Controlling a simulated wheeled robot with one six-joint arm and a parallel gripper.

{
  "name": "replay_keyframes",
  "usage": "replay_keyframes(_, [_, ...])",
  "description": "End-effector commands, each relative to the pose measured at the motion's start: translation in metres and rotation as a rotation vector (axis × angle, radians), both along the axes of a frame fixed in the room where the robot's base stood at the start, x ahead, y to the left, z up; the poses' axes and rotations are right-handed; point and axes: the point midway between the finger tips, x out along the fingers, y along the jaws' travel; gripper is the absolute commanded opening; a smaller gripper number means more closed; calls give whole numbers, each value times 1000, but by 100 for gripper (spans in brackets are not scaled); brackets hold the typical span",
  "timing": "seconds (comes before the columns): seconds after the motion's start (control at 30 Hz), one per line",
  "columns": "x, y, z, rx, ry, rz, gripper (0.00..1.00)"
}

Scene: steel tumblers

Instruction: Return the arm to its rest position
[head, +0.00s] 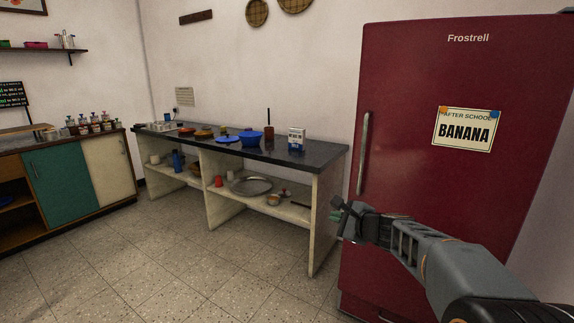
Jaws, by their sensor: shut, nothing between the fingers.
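My arm reaches in from the lower right of the head view, stretched out to the left in front of the red fridge (400,90). My gripper (338,212) is at its end, shut and empty. It is in the air near the fridge's lower left edge, beside the right end of the dark-topped counter (315,157) in the picture. I cannot tell how far it is from either. The fridge door is shut, and its long handle (363,150) is above and to the right of the gripper.
On the counter are a blue pot (251,139), a white-and-blue carton (296,140) and several dishes. Its lower shelf holds a steel tray (251,186) and a red tumbler (218,181). A cabinet (70,180) with spice jars stands at left. The tiled floor (150,260) is clear.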

Motion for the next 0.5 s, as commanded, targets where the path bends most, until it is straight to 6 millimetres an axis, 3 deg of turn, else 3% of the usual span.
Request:
replay_keyframes(0.03, [-25,14,40,-124,-6,91,0])
replay_keyframes(0.1, [-58,28,56,-303,-9,222,0])
replay_keyframes(0.27, [-134,38,87,-703,-18,521,0])
replay_keyframes(0.4, [-191,28,107,-1014,-16,761,0])
replay_keyframes(0.5, [-221,15,119,-1199,-10,903,0])
